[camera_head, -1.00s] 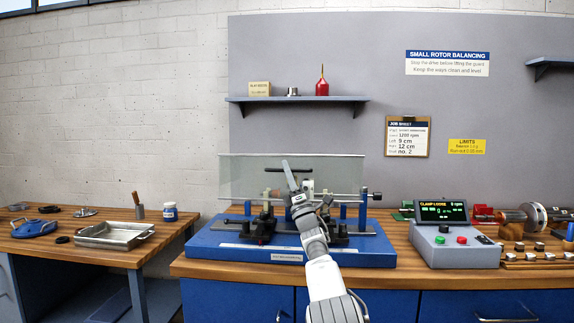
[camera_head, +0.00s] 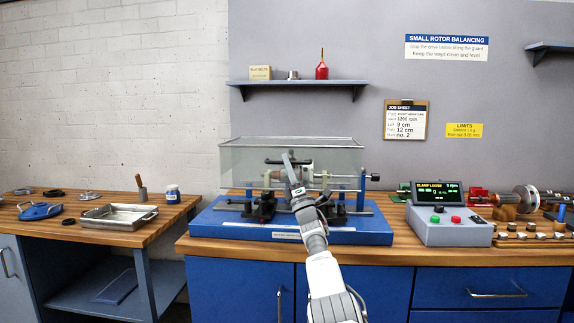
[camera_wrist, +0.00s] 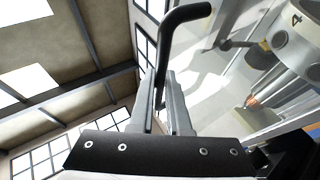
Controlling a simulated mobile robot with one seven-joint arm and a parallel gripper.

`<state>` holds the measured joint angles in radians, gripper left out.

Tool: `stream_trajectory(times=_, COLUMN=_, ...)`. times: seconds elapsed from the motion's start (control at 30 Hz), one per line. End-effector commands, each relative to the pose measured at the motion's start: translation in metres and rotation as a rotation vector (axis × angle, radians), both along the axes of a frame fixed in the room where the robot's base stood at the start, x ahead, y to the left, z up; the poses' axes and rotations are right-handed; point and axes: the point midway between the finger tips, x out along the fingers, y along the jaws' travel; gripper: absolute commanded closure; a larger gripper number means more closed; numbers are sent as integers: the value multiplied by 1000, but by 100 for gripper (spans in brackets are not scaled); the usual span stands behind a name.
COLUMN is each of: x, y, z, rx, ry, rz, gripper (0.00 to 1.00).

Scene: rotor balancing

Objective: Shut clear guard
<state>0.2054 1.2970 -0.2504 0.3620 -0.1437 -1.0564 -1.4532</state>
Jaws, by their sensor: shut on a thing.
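The clear guard (camera_head: 235,160) is a see-through box with a thin dark frame, standing over the balancing machine on its blue base (camera_head: 215,226). Its top and front panes both show, and the rotor and supports show through it. I cannot tell whether its lower edge touches the base. The black bar handle (camera_head: 273,161) is at the guard's front. My gripper (camera_head: 288,160) is at the handle, with the arm reaching up from below. In the wrist view, the black handle (camera_wrist: 185,14) runs down between my fingers (camera_wrist: 167,100), which are shut on it.
A control box (camera_head: 450,232) with a lit display reading clamp loose stands right of the machine. Rotor parts and small weights lie further right on the bench. A side table (camera_head: 60,228) at left holds a metal tray (camera_head: 118,217). A shelf (camera_head: 297,84) hangs above the guard.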

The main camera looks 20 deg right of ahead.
Motion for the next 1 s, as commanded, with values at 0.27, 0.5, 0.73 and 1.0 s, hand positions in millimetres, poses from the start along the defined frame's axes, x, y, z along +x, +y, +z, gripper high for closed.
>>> stream_trajectory(times=0.27, x=1, y=1, z=-5, rx=-1, ry=5, rz=1, gripper=56)
stream_trajectory(times=0.5, x=1, y=0, z=-3, rx=-1, ry=3, rz=0, gripper=55)
stream_trajectory(times=0.73, x=-1, y=0, z=-7, rx=-1, ry=3, rz=0, gripper=55)
stream_trajectory(times=1.0, x=-11, y=-3, z=-20, rx=-1, ry=4, rz=0, gripper=55)
